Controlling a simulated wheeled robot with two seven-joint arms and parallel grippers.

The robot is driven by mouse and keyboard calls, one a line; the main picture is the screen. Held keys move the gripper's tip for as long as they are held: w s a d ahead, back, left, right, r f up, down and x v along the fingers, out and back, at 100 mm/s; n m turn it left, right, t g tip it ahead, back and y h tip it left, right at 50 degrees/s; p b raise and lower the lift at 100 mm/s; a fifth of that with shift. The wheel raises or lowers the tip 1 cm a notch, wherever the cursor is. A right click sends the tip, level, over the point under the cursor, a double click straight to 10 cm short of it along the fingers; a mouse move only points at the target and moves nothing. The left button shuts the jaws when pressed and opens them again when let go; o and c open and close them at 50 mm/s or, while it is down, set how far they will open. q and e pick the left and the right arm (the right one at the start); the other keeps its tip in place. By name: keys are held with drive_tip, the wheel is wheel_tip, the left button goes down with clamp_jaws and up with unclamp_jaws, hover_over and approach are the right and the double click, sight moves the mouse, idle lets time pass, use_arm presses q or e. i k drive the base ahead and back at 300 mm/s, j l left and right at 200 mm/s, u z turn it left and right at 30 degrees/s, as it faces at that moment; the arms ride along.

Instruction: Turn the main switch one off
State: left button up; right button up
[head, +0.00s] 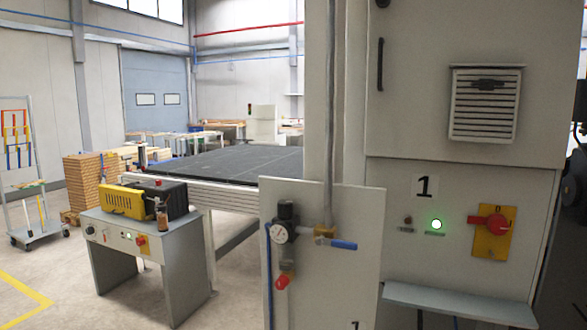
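The main switch one (492,225) is a red rotary knob on a yellow plate, on the front of a grey cabinet (460,270) at the right of the head view. Its handle points to the left, roughly level. A mark like "0" shows at the top of the plate. A green lamp (436,224) glows to the left of the switch, under a large black "1" (424,187). A small dark reddish lamp or button (408,220) sits left of the green lamp. Neither of my grippers is in view.
A panel (340,270) with a pressure gauge (279,233) and a blue-handled valve (343,245) stands left of the cabinet. A shelf (455,296) juts out below the switch. A grey control bench (180,250) stands further left. Open floor (70,285) lies at the lower left.

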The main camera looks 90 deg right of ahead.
sight(497, 223)
drive_tip(key=z, duration=3.65)
